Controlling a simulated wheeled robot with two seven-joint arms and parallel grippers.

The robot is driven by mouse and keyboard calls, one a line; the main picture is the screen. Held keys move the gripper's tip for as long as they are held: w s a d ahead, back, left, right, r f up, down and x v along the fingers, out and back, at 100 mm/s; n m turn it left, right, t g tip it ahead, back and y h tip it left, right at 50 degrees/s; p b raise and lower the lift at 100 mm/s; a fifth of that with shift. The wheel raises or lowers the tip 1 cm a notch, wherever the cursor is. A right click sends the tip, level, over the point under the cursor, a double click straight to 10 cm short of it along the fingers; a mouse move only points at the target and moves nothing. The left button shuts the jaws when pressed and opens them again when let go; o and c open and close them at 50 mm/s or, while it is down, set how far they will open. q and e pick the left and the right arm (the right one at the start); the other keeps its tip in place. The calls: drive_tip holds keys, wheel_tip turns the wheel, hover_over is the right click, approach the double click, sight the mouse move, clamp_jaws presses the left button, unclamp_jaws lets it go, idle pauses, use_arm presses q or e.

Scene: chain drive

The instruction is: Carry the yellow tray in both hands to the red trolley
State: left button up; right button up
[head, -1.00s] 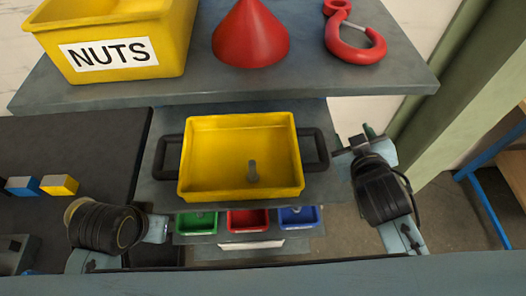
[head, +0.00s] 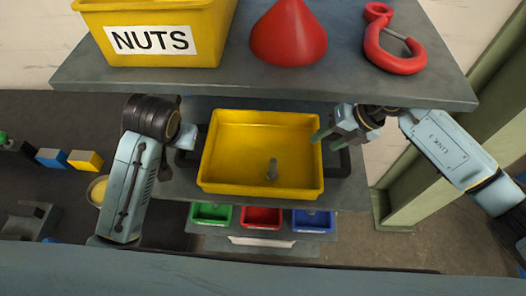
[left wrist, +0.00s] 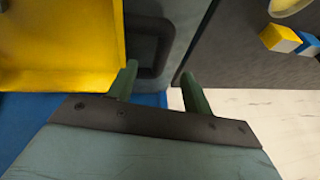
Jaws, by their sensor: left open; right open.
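The yellow tray (head: 262,118) sits on a grey shelf below the NUTS bin, with a grey peg (head: 271,171) standing in it. It has a dark handle on each side. My left gripper (head: 187,146) is open at the left handle. In the left wrist view its fingertips (left wrist: 159,78) point towards the dark handle (left wrist: 150,50), which lies roughly between them; I cannot tell if they reach around it. My right gripper (head: 328,138) is open at the tray's right edge, above the right handle (head: 340,160). I see no red trolley.
An upper shelf (head: 260,88) overhangs the tray's back, holding a yellow NUTS bin (head: 155,40), a red cone (head: 288,35) and a red hook (head: 395,45). Green, red and blue bins (head: 261,218) are below. A dark bench with blocks (head: 85,159) is left, a green post (head: 430,180) right.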

sight(347, 152)
drive_tip(key=d+h, duration=0.1)
drive_tip(key=d, duration=0.1)
drive_tip(key=d+h, duration=0.1)
drive_tip(key=d, duration=0.2)
drive_tip(key=w+d+f+h, duration=0.1)
drive_tip(key=d, duration=0.1)
drive_tip(key=shift+d+m+g+h, duration=0.25)
drive_tip(key=shift+m+g+h, duration=0.05)
drive_tip(key=shift+h, duration=0.1)
use_arm(q)
drive_tip(key=shift+w+a+r, duration=0.1)
drive_tip(key=shift+w+r, duration=0.35)
drive_tip(key=shift+w, duration=0.2)
drive_tip(key=x, duration=1.2)
drive_tip(key=shift+a, duration=0.1)
use_arm(e)
drive_tip(key=f, duration=0.2)
drive_tip(key=a+f, duration=0.1)
drive_tip(key=f, duration=0.4)
drive_tip(key=shift+a+f, duration=0.15)
drive_tip(key=shift+a, duration=0.15)
use_arm(q)
drive_tip(key=shift+c, duration=0.2)
use_arm(e)
drive_tip(key=shift+c, duration=0.3)
use_arm(q)
clamp_jaws()
use_arm(e)
clamp_jaws()
